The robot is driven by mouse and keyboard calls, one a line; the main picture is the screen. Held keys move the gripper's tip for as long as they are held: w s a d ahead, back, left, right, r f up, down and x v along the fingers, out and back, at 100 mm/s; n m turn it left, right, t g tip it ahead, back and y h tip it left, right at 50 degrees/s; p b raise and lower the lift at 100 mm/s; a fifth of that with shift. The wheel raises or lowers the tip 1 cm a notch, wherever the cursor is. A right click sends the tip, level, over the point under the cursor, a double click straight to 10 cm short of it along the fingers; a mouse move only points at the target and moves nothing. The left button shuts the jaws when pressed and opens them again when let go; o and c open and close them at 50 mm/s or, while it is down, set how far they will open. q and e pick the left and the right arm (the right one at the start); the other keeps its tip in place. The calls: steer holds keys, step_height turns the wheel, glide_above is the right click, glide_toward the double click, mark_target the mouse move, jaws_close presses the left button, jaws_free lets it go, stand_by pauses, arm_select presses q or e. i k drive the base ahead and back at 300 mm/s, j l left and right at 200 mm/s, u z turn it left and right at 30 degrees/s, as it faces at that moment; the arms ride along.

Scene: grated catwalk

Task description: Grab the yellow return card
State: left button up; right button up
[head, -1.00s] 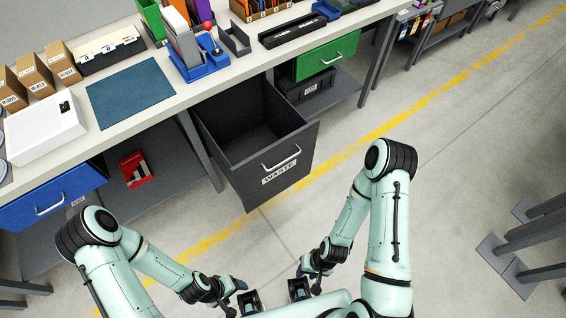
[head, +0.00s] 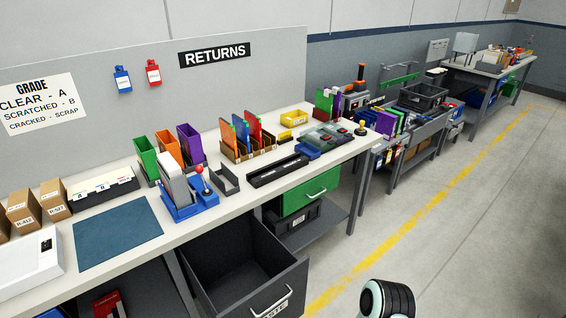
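I cannot make out a yellow return card for certain in the head view. A card box (head: 103,190) with white cards and dark tabs stands at the left of the bench, but the card colours are too small to tell. A small yellow tray (head: 293,118) sits near the back of the bench. A RETURNS sign (head: 214,53) is on the panel above. Neither gripper is in view; only a dark and pale joint of my arm shows at the bottom right.
The workbench (head: 190,232) holds a blue mat (head: 117,233), coloured bins, upright panels in a rack and a blue holder (head: 190,207). An open grey waste drawer (head: 240,270) juts from the bench front. A green drawer (head: 308,190) is shut. The floor to the right is clear.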

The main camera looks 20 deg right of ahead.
mark_target(283, 136)
steer(key=l+u, duration=0.2)
steer(key=u, duration=0.25)
steer(key=l+u, duration=0.2)
steer(key=u, duration=0.2)
steer(key=l+u, duration=0.25)
steer(key=l, duration=0.3)
steer(key=k+l+u, duration=0.1)
steer(key=l+u, duration=0.2)
steer(key=l, duration=0.25)
steer(key=k+l, duration=0.1)
steer(key=l, duration=0.35)
steer(key=k+l+u, duration=0.1)
steer(key=l, duration=0.3)
steer(key=k+l+u, duration=0.1)
steer(key=l, duration=0.35)
steer(key=k+l, duration=0.15)
steer(key=l, duration=0.25)
steer(key=k+l+u, duration=0.1)
steer(key=l, duration=0.3)
